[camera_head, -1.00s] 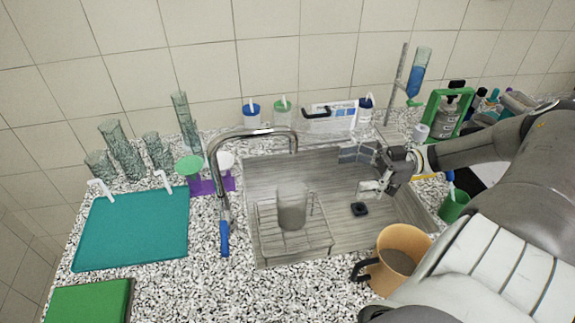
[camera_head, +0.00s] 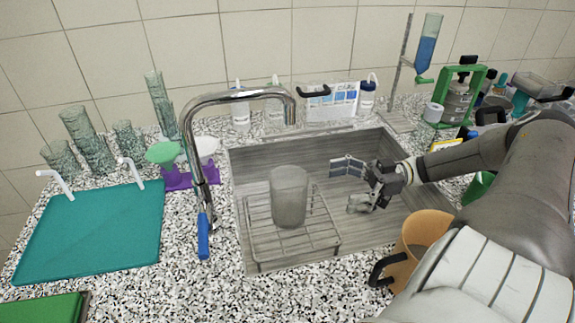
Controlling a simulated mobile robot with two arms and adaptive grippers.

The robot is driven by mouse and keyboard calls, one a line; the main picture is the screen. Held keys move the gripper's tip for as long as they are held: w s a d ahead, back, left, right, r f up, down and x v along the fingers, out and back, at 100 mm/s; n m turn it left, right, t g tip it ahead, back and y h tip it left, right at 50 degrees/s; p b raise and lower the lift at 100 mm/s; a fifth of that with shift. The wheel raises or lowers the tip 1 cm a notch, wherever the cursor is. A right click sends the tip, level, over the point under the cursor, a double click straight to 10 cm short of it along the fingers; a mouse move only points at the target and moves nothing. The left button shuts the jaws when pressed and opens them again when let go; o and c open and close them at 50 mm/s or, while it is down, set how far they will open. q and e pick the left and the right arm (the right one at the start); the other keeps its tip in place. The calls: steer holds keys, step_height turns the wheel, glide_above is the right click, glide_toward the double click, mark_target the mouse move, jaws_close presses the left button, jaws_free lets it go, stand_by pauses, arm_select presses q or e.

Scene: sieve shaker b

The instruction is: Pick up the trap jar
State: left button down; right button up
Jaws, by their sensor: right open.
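A grey, translucent jar (camera_head: 289,198), which looks like the trap jar, stands upright on a wire rack (camera_head: 318,241) in the left part of the sink. My right gripper (camera_head: 345,185) is over the sink, to the right of the jar. Its two fingers are spread and point left towards the jar. A gap separates them from the jar, and nothing is between them. My left gripper is out of view.
A chrome faucet (camera_head: 237,95) arches over the sink (camera_head: 238,215) at the left. A tan mug (camera_head: 425,228) stands at the sink's front right. Bottles and a white-blue box (camera_head: 332,101) line the back. A teal mat (camera_head: 95,232) lies at the left.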

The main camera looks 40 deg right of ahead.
mark_target(297, 201)
steer(key=a+f, duration=0.1)
steer(key=w+a+f, duration=0.1)
steer(key=w+a+f+b, duration=0.1)
steer(key=a, duration=0.1)
steer(key=shift+w+a, duration=0.1)
steer(key=shift+w, duration=0.05)
steer(key=shift+p+x, duration=0.4)
steer(key=shift+x, duration=2.65)
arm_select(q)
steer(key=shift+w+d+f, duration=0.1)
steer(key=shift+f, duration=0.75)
arm_select(e)
steer(key=shift+w, duration=0.1)
steer(key=shift+f, duration=0.1)
steer(key=shift+c, duration=0.4)
steer(key=c, duration=1)
steer(key=shift+c, duration=0.9)
